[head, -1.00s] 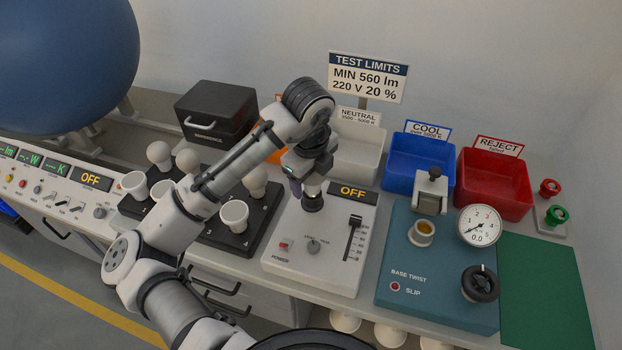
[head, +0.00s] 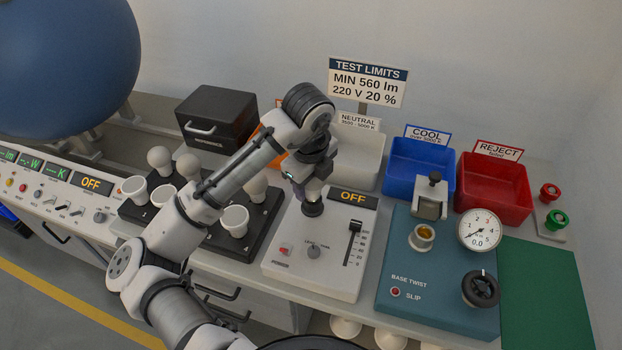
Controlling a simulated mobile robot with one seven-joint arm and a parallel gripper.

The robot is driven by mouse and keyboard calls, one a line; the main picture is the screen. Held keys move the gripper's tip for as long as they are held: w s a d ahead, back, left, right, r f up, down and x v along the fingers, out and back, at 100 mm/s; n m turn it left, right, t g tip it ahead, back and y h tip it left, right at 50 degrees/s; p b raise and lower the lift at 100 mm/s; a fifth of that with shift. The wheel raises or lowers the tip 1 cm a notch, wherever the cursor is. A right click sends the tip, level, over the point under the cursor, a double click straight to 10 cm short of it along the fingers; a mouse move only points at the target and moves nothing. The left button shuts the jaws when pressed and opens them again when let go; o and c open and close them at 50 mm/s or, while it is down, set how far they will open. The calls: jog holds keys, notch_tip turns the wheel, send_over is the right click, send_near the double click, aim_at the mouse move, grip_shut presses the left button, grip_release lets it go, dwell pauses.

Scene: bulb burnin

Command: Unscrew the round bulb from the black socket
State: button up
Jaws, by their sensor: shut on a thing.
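The black socket (head: 313,208) stands on the white control box near its back left corner. My gripper (head: 313,187) points down right above the socket. It is shut on the round bulb, which my fingers and wrist almost wholly hide. I cannot tell whether the bulb's base is still in the socket. The white control box (head: 290,262) shows OFF on its display (head: 354,197).
Left of the box is a black tray (head: 262,232) with several bulbs. Behind stand a white NEUTRAL bin (head: 362,160), a blue COOL bin (head: 420,160) and a red REJECT bin (head: 495,190). A teal base-twist tester (head: 430,285) is at the right.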

jog(key=n+p, duration=0.1)
jog(key=n, duration=0.1)
jog(key=n+p, duration=0.1)
jog(key=n, duration=0.1)
jog(key=shift+s+r+y+p, duration=0.1)
jog(key=shift+r+y+p, duration=0.2)
jog(key=shift+r, duration=0.1)
jog(key=n+p, duration=0.4)
jog(key=shift+s+r+y, duration=0.1)
jog(key=shift+y, duration=0.2)
jog(key=shift+n+p, duration=0.35)
jog(key=shift+n, duration=0.25)
jog(key=shift+f+n+g+y, duration=0.3)
jog(key=shift+f+n+g, duration=0.15)
jog(key=shift+n, duration=0.75)
jog(key=n, duration=0.3)
jog(key=shift+s, duration=0.2)
jog(key=n+g, duration=0.1)
jog(key=n, duration=0.3)
jog(key=shift+s+d, duration=0.1)
jog(key=n, duration=0.3)
jog(key=shift+s+n+g, duration=0.15)
jog(key=shift+n+g, duration=0.15)
jog(key=shift+g, duration=0.05)
jog(key=o, duration=0.9)
jog(key=shift+c, duration=0.2)
